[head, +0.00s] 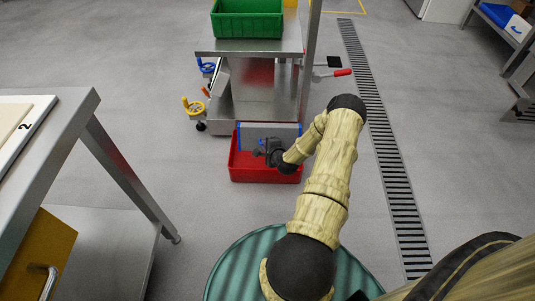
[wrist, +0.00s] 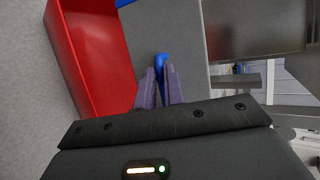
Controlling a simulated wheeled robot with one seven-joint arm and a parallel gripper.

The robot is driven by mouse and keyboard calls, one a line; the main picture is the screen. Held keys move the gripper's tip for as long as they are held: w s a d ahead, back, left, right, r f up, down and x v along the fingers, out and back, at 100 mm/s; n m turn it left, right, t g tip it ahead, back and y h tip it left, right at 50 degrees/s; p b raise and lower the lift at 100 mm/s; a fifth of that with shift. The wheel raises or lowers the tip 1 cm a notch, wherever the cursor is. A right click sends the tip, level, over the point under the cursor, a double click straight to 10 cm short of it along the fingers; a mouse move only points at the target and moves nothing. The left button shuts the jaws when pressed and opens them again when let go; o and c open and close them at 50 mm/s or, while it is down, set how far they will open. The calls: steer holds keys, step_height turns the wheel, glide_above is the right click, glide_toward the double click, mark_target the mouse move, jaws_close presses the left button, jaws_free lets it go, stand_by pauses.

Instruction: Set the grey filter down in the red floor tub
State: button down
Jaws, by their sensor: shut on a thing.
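The grey filter (head: 285,132) is a flat grey panel with blue edges, seen over the back part of the red floor tub (head: 245,172). My gripper (head: 264,150) is shut on the filter, above the tub. In the wrist view, the gripper's fingers (wrist: 160,78) pinch a blue piece on the grey panel (wrist: 172,35). The red tub (wrist: 92,45) shows its inside to the left of the panel there. My gripper and arm hide part of the tub. I cannot tell whether the filter touches the tub.
A steel trolley (head: 250,48) with a green crate (head: 247,22) stands right behind the tub. It has yellow and blue handwheels (head: 193,106) and a red-handled lever (head: 340,72). A steel table (head: 85,105) stands at left. A floor drain (head: 385,140) runs at right.

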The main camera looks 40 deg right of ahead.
steer(key=w+a+r+n+y+p, duration=0.1)
steer(key=a+r+p, duration=0.3)
steer(key=a+r, duration=0.6)
steer(key=a+r+n+y+p, duration=0.1)
steer(key=a+r+p, duration=0.4)
steer(key=a+r, duration=0.5)
steer(key=a, duration=0.7)
steer(key=shift+w+a+r+p, duration=0.15)
steer(key=shift+w+p, duration=0.15)
steer(key=shift+w, duration=0.1)
